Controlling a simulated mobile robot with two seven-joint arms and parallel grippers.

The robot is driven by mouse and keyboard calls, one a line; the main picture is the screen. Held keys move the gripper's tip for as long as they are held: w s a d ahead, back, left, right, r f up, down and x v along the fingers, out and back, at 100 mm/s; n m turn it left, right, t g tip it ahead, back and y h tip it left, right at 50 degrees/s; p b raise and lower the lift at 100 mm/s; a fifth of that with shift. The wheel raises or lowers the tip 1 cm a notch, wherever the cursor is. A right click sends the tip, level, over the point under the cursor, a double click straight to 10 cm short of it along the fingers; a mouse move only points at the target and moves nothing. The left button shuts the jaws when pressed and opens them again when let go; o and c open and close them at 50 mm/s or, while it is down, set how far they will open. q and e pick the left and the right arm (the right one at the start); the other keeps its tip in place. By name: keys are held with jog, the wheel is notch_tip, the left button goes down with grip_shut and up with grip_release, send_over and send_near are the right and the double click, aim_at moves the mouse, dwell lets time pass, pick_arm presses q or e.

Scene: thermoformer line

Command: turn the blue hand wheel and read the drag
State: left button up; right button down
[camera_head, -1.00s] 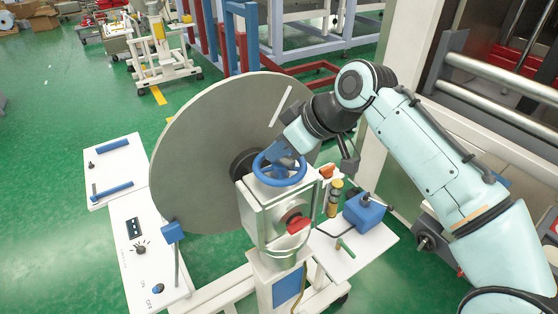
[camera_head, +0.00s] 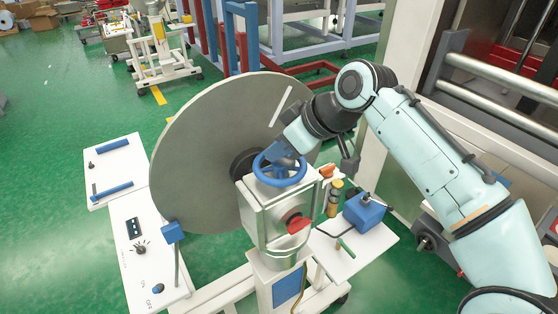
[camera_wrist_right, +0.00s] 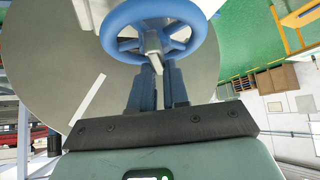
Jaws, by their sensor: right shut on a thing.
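The blue hand wheel (camera_head: 279,170) lies on top of a white metal housing (camera_head: 268,205) in the head view. My right gripper (camera_head: 284,157) reaches down to it from the upper right. A grey lever-like piece (camera_wrist_right: 153,42) shows at the wheel's middle. My left gripper is not in view.
A large grey disc (camera_head: 200,150) stands right behind the housing. A white control panel (camera_head: 150,270) with a knob is at lower left. A red knob (camera_head: 298,222) sits on the housing front. A blue box (camera_head: 364,211) stands on a white shelf at right.

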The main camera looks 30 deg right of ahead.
jog(key=shift+m+t+h, duration=0.3)
jog(key=shift+m+h, duration=0.2)
jog(key=shift+m, duration=0.2)
jog(key=shift+m+h, duration=0.4)
jog(key=shift+m, duration=0.4)
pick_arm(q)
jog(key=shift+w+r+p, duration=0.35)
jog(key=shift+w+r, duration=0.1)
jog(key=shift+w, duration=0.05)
pick_arm(e)
jog(key=shift+m+t+h, duration=0.3)
jog(key=shift+m+h, duration=0.8)
jog(key=shift+m, duration=0.3)
